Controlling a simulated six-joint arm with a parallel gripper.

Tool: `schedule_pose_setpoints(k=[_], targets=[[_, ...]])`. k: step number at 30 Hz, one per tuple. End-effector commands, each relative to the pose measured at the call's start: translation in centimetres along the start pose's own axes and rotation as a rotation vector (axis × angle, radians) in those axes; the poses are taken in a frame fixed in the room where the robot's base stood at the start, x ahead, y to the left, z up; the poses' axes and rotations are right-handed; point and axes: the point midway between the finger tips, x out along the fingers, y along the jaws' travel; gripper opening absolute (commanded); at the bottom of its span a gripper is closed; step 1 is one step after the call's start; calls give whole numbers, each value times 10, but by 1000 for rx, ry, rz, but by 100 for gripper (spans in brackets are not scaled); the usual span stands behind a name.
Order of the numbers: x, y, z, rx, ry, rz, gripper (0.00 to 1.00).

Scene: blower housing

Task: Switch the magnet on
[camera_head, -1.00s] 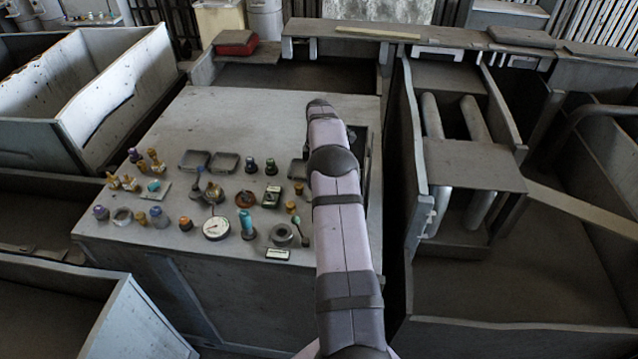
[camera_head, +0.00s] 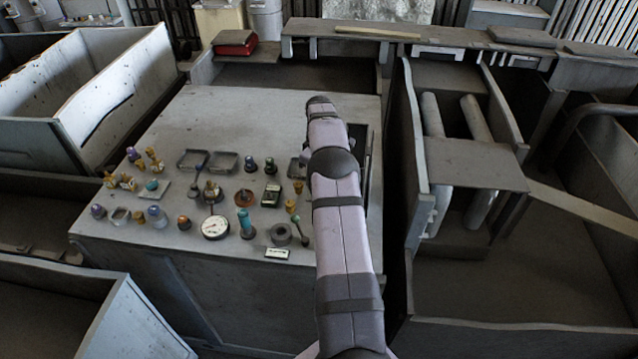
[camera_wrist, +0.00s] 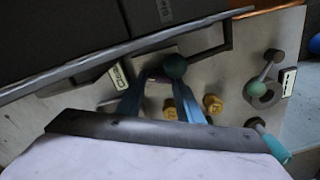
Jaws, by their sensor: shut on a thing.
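My gripper (camera_wrist: 160,82) shows in the wrist view as two blue fingers reaching past the wrist's dark edge. The knob lies over a pale panel, beside a dark rectangular frame and a small white label (camera_wrist: 117,74) whose text I cannot read surely. What the knob is fixed to is hidden. In the head view my arm covers the gripper and this spot. I cannot tell which part is the magnet.
Two yellow knobs (camera_wrist: 212,104) stand near the fingers. A green-knobbed lever (camera_wrist: 258,88) is at right. In the head view a round gauge (camera_head: 215,227), a blue-green post (camera_head: 246,224) and small trays (camera_head: 223,162) stand on the bench (camera_head: 230,115). Its back left is clear.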

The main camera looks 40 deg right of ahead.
Motion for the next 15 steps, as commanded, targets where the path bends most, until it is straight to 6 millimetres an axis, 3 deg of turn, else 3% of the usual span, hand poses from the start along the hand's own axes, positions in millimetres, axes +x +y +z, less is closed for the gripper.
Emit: schedule_pose_setpoints(k=[15], targets=[[-2, 2, 0, 201, 1, 2, 10]])
